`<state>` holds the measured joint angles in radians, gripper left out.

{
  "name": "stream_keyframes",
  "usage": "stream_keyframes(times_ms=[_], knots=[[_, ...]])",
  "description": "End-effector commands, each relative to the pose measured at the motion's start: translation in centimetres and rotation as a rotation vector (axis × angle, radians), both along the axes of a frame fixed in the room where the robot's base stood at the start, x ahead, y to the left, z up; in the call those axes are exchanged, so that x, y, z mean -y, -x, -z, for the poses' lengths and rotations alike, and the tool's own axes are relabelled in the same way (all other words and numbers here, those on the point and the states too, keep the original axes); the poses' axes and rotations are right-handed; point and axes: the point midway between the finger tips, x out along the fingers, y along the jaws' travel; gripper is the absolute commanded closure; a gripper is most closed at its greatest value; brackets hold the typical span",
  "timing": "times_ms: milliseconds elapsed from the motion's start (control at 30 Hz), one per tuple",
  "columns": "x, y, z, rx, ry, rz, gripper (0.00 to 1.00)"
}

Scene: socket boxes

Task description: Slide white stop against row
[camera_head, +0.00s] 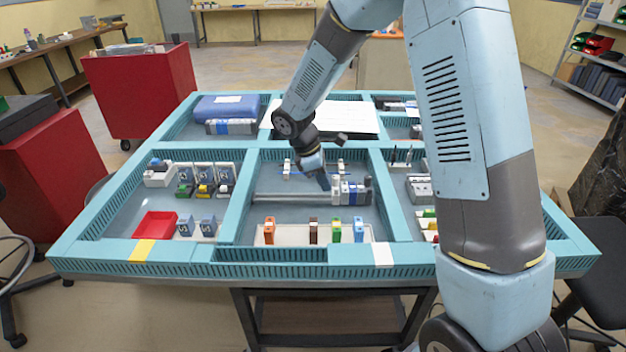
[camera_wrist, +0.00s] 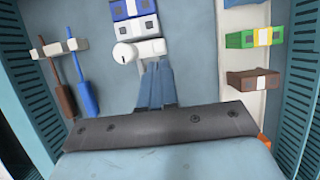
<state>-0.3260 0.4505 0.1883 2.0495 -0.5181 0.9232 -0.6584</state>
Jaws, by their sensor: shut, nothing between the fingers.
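The white stop (camera_head: 335,184) sits on the metal rail (camera_head: 285,197) in the middle compartment, at the left end of the row of modules (camera_head: 352,192). In the wrist view the stop (camera_wrist: 151,47) has a round knob and lies right beside a grey-and-white module (camera_wrist: 139,27), with a blue module (camera_wrist: 132,8) beyond. I cannot tell whether stop and module touch. My gripper (camera_head: 325,184) is shut and empty, pointing down just left of the stop. Its fingertips (camera_wrist: 157,66) show close against the stop's near side; contact is unclear.
Orange (camera_head: 269,230), brown (camera_head: 313,231), green and blue pieces stand on a white strip at the front. A brown-handled tool (camera_wrist: 59,84) and a blue-handled tool (camera_wrist: 82,80) lie in white holders behind the rail. The rail's left part is bare. Compartment walls surround this area.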

Motion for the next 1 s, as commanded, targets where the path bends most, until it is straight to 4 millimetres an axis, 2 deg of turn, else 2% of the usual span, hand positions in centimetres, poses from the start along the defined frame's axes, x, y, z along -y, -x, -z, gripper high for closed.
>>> stream_keyframes(times_ms=[433, 600, 1000], knots=[[0.5, 0.0, 0.0, 0.000, 0.000, 0.000, 1.00], [2.0, 0.1, 0.0, -0.001, 0.000, 0.001, 1.00], [1.7, 0.1, 0.2, -0.004, 0.004, 0.003, 1.00]])
